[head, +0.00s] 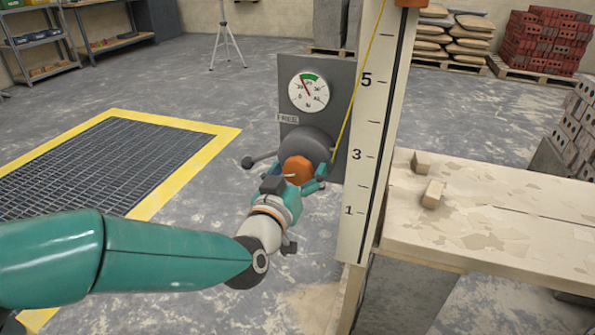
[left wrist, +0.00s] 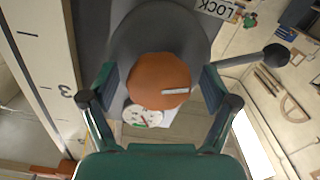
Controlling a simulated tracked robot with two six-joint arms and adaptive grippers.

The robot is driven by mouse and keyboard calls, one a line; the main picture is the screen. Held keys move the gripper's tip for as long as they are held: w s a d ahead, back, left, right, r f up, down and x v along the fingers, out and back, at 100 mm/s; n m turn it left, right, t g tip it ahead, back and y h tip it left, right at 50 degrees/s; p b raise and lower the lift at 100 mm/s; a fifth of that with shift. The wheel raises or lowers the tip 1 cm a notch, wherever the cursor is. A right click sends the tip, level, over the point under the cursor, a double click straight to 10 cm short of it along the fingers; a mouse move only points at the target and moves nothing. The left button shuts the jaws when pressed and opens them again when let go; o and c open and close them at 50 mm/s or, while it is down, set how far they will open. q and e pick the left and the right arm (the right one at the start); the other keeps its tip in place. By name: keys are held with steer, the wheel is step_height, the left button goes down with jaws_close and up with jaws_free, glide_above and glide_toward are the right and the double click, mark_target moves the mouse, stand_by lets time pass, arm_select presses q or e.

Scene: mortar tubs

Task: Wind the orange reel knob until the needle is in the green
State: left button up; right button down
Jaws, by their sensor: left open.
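The orange reel knob (head: 297,168) sits at the front of the dark grey reel (head: 306,146), low on a grey panel (head: 345,110). My left gripper (head: 303,180) is at the knob. In the left wrist view its open fingers (left wrist: 158,88) stand on either side of the knob (left wrist: 158,72), with gaps visible. A pale mark shows on the knob's face. The round white gauge (head: 308,92) is above the reel. Its needle points up and left, near the left end of the green band; I cannot tell exactly whether inside it. My right gripper is out of view.
A lever with a dark ball (head: 247,162) sticks out left of the reel; its ball (left wrist: 276,55) is beside a LOCK label (left wrist: 216,9). A yellow line runs up from the reel. A numbered post (head: 372,130) and a bench (head: 480,215) stand close on the right.

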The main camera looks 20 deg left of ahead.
arm_select(q)
steer(key=c, duration=1.2)
steer(key=m, duration=0.5)
steer(key=o, duration=1.2)
steer(key=s, duration=0.7)
steer(key=shift+s, duration=0.15)
